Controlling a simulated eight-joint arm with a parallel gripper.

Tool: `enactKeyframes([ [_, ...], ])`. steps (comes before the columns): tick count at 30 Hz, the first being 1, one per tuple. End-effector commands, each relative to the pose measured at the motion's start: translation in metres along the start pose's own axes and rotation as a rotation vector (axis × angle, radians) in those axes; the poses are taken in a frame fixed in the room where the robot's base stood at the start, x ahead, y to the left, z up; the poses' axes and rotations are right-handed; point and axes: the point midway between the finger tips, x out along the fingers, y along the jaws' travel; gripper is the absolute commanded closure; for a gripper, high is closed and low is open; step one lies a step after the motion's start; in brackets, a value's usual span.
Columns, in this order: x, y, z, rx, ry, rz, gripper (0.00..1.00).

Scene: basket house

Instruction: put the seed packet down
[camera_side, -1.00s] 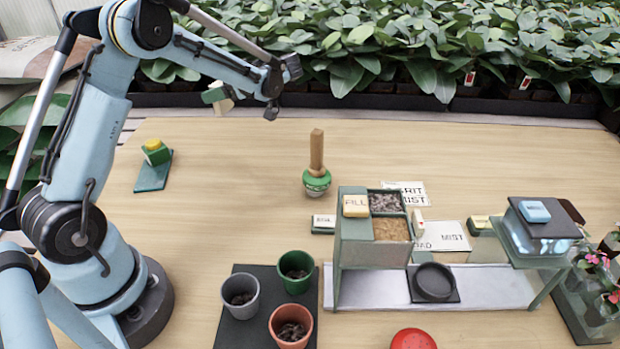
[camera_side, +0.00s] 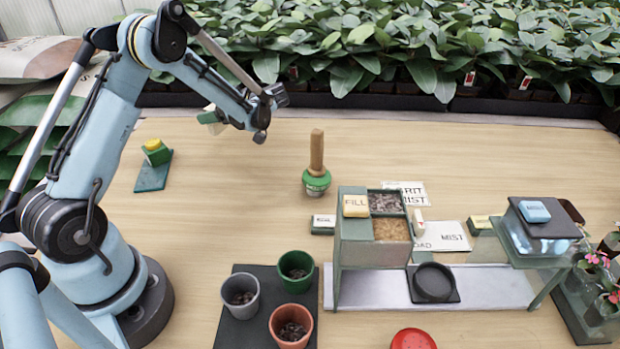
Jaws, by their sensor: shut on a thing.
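A small green and pale piece, which looks like the seed packet (camera_side: 209,118), shows beside my forearm, in the upper left of the side view. My gripper (camera_side: 219,118) is shut on it and holds it up above the far left part of the table. My forearm hides most of the gripper and part of the packet, so the exact grip does not show. The packet looks tilted.
A green block with a yellow top (camera_side: 155,150) stands on a green base at left. A wooden-handled tool (camera_side: 317,165) stands upright mid-table. Three pots, one a grey pot (camera_side: 240,295), stand in front. A filling station (camera_side: 352,250) is at right.

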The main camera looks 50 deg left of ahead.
Motion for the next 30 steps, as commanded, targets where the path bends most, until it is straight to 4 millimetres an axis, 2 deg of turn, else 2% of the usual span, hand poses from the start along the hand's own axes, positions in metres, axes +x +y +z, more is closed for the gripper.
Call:
enactKeyframes([
  [4,0.008,0.001,0.005,0.0,0.0,0.0,0.63],
  [13,0.02,0.001,0.036,0.0,0.0,0.0,0.63],
  [26,0.022,0.001,0.041,0.0,0.0,0.0,0.63],
  [27,0.022,0.001,0.041,0.0,0.0,0.0,0.29],
  [30,0.022,0.001,0.041,0.0,0.0,0.0,0.13],
])
